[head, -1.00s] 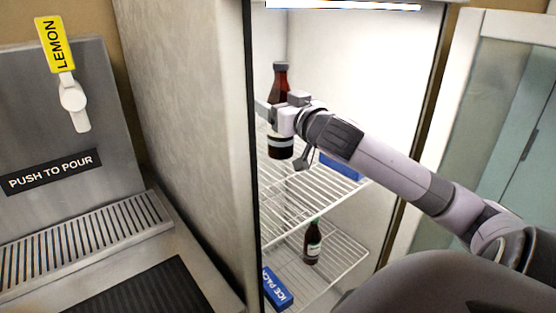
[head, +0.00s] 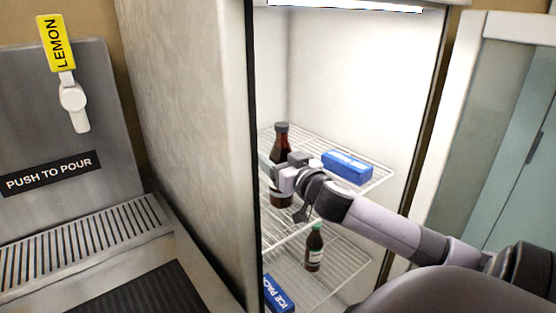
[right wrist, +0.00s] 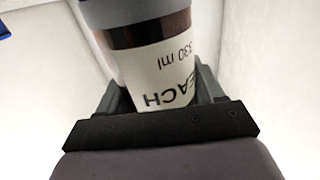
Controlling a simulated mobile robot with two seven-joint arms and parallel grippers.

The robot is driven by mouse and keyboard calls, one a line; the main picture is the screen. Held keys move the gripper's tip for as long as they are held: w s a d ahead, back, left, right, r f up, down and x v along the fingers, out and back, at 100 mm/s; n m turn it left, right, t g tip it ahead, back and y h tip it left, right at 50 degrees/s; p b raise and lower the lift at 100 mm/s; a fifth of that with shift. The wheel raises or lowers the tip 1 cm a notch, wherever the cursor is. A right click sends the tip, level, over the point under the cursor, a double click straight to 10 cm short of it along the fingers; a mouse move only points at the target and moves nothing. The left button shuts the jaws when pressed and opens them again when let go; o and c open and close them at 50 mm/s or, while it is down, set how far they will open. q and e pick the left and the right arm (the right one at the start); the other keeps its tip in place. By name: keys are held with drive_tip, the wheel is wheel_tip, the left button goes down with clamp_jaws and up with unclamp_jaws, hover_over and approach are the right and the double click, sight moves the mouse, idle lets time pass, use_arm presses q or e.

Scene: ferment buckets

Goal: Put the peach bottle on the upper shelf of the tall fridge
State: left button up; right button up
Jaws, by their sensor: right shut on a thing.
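The peach bottle (head: 281,140) is dark brown with a grey cap and stands about upright inside the tall fridge, at the left of the upper shelf (head: 372,184). My right gripper (head: 281,178) is shut on it around its lower body. The head view does not clearly tell whether its base touches the shelf. In the right wrist view the bottle (right wrist: 150,65) sits between both fingers, its white label reading "EACH" and "330 ml". My left gripper is not in view.
A blue box (head: 347,166) lies on the upper shelf, right of the bottle. A green-capped bottle (head: 314,248) and a blue ice pack (head: 278,294) are on the lower shelf. The fridge's side wall (head: 190,110) stands close on the left, beside a lemon tap (head: 73,95).

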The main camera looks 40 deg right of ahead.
drive_tip(key=o, duration=1.5)
drive_tip(key=shift+s, duration=0.1)
drive_tip(key=shift+b+v, duration=0.3)
drive_tip(key=shift+v, duration=5.65)
drive_tip(key=shift+r, duration=0.1)
